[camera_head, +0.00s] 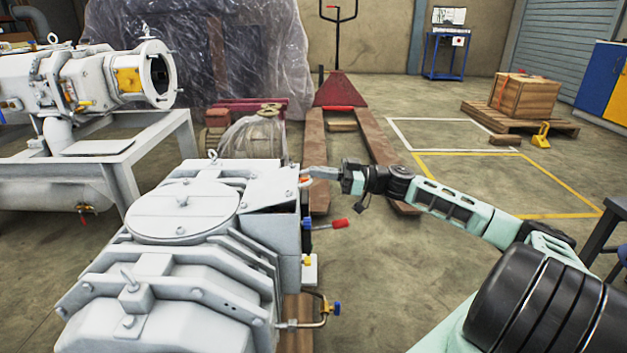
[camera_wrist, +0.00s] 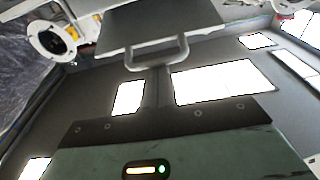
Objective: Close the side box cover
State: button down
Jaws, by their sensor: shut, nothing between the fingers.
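The side box (camera_head: 287,235) is at the right end of the near white vacuum machine. Its flat cover (camera_head: 268,182) lies over the top, with a dark gap under its front edge, so it looks slightly raised. My gripper (camera_head: 311,174) is just right of the cover's edge, fingers pointing left. In the wrist view, the cover shows as a grey plate (camera_wrist: 160,24) with a loop handle (camera_wrist: 146,63). My gripper's shut fingers (camera_wrist: 158,72) are at the handle. I cannot tell whether they touch it. Nothing is seen held between them.
A second white machine (camera_head: 85,80) stands on a grey frame at the left. A pallet jack (camera_head: 340,95) stands behind.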

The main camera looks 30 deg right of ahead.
notch_tip(320, 180, down, 7)
jog(key=b, duration=0.5)
jog(key=shift+s+d+r, duration=0.15)
jog(key=shift+s+d, duration=0.1)
jog(key=shift+d, duration=0.05)
notch_tip(320, 180, up, 5)
jog(key=d+p, duration=0.2)
jog(key=p, duration=0.1)
jog(key=s+d+f+p, duration=0.1)
jog(key=s+d+f, duration=0.4)
jog(key=d, duration=0.1)
jog(key=shift+s+a, duration=0.1)
jog(key=shift+a, duration=0.05)
